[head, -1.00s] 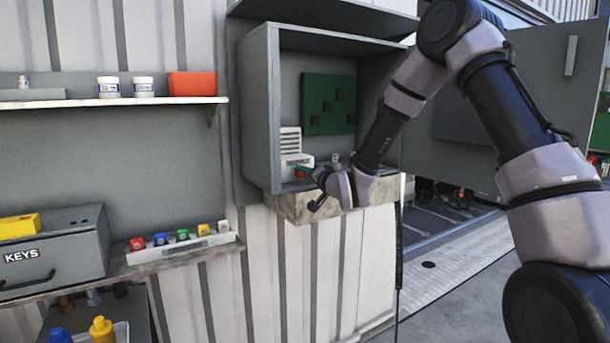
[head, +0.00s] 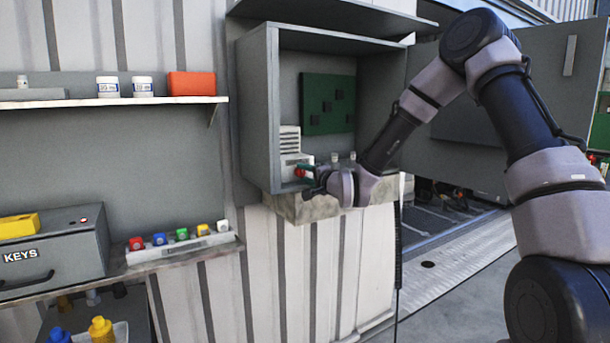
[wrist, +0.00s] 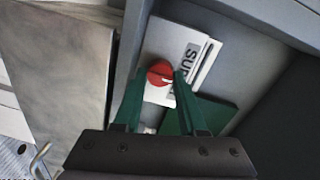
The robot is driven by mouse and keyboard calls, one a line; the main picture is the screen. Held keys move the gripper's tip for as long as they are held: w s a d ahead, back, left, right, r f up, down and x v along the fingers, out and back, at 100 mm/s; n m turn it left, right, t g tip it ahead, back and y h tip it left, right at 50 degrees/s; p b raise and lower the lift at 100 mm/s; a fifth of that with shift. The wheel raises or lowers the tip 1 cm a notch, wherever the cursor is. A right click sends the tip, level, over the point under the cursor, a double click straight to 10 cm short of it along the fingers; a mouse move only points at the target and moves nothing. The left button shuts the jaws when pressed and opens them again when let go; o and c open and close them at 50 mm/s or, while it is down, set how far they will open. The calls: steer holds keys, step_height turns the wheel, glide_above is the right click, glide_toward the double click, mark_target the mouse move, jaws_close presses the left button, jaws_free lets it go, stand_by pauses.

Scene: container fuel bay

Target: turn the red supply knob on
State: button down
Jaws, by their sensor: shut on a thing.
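The red supply knob (wrist: 159,73) is a round knob with a pale mark on its face, on a white unit (wrist: 184,50) with a partly visible label, "SU…". In the wrist view my gripper (wrist: 161,76) has its two green fingers on either side of the knob, shut on it. The head view shows the knob (head: 299,172) at my gripper's fingertips (head: 304,169), low inside the open grey cabinet (head: 262,110). My wrist hides part of the cabinet floor. The rest of the label is cut off or covered.
A green board (head: 328,104) is on the cabinet's back wall. The cabinet door (head: 540,100) stands open at the right, behind my arm. A shelf (head: 60,103) and a grey KEYS box (head: 75,250) are at the left. Several coloured buttons (head: 160,239) sit on a ledge.

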steer(key=shift+f, duration=0.1)
steer(key=shift+c, duration=2.4)
jaws_free()
